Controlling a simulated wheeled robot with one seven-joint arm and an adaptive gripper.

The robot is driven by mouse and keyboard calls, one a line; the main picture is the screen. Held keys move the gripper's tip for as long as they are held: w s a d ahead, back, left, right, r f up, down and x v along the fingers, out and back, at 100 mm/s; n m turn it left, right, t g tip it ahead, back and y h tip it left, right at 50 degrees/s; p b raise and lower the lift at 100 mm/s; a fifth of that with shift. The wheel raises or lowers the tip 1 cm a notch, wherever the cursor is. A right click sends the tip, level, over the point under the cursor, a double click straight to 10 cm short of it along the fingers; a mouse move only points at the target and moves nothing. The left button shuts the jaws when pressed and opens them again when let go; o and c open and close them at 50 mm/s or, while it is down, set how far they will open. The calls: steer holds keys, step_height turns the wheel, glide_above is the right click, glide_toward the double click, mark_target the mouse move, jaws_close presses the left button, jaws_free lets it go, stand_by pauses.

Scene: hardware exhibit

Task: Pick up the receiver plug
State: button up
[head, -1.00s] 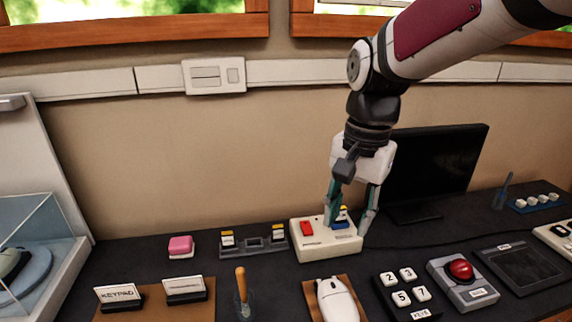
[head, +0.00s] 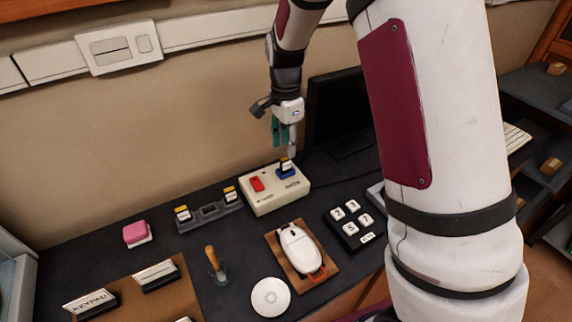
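A white box (head: 262,203) on the dark table has a red button (head: 257,184) and a blue socket piece (head: 287,174). A small dark plug with a white and yellow label (head: 286,163) stands upright in the blue piece; it looks like the receiver plug. My gripper (head: 285,151) points down right over this plug, its teal and grey fingertips at about the plug's top. The fingers overlap in this view, so I cannot tell their gap or whether they touch the plug.
A dark rack (head: 209,211) left of the box holds two similar labelled plugs. A pink block (head: 136,234), a white mouse (head: 299,248) on a brown pad, number keys (head: 350,222) and a wood-handled tool (head: 213,262) lie around. A black monitor (head: 340,115) stands behind.

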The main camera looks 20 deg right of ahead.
mark_target(286, 158)
step_height(286, 158, down, 3)
steer(key=shift+r, duration=0.15)
steer(key=shift+w+d+f, duration=0.1)
steer(key=shift+w+f, duration=0.1)
steer(key=shift+f, duration=1.1)
steer(key=shift+w+f, duration=0.2)
steer(key=shift+f, duration=1.1)
steer(key=shift+c, duration=0.6)
jaws_close()
